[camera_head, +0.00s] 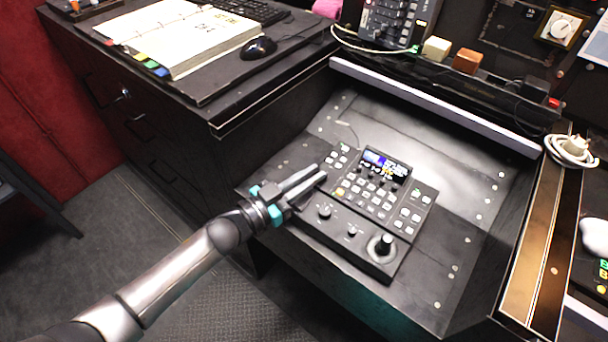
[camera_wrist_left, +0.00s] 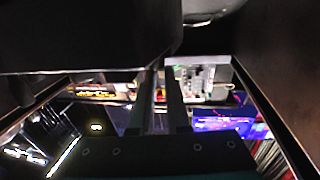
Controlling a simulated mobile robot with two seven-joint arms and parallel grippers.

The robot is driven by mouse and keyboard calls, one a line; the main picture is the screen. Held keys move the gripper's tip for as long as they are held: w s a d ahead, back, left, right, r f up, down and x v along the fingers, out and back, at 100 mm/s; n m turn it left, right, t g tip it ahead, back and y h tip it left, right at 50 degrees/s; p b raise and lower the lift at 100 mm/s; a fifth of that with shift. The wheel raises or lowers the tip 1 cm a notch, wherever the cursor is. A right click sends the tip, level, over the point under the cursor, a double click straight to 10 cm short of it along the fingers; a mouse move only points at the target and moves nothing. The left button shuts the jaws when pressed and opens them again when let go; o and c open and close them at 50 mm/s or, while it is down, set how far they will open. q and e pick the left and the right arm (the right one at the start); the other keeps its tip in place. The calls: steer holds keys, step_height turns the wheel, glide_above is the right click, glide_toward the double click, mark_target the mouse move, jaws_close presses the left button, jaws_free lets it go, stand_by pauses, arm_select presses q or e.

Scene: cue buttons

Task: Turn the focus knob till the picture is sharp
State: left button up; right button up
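A dark control panel (camera_head: 318,232) lies on the recessed desk, with rows of pale buttons and a small lit screen (camera_head: 386,165) at its back. The screen's picture is too small for me to judge its sharpness. Along the panel's front are a small knob (camera_head: 325,212), another small knob (camera_head: 352,231) and a larger black knob (camera_head: 384,243) on a pale ring at the right. I cannot read which is the focus knob. My left gripper (camera_head: 322,175) is over the panel's left part, its fingers slightly apart and empty, away from the large knob. My right gripper is not in view.
An open binder (camera_head: 185,35) and a mouse (camera_head: 258,48) lie on the raised desk at the left. A pale ledge (camera_head: 435,103) runs behind the recess. A coiled white cable (camera_head: 571,150) sits at the right. Bare desk (camera_head: 455,225) lies right of the panel.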

arm_select(q)
steer(key=shift+o, duration=0.8)
steer(key=shift+d+f, duration=0.15)
steer(key=shift+f, duration=0.45)
steer(key=o, duration=0.5)
steer(key=shift+s+f, duration=0.15)
steer(key=shift+f, duration=0.1)
steer(key=shift+r, duration=0.1)
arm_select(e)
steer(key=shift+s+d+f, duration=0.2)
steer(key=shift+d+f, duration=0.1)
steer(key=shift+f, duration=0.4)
arm_select(q)
steer(key=p+v, duration=0.1)
steer(key=v, duration=0.4)
steer(key=p+v, duration=0.1)
steer(key=v, duration=0.4)
steer(key=p+v, duration=0.1)
steer(key=v, duration=0.4)
steer(key=shift+s+r, duration=0.15)
steer(key=shift+r, duration=0.25)
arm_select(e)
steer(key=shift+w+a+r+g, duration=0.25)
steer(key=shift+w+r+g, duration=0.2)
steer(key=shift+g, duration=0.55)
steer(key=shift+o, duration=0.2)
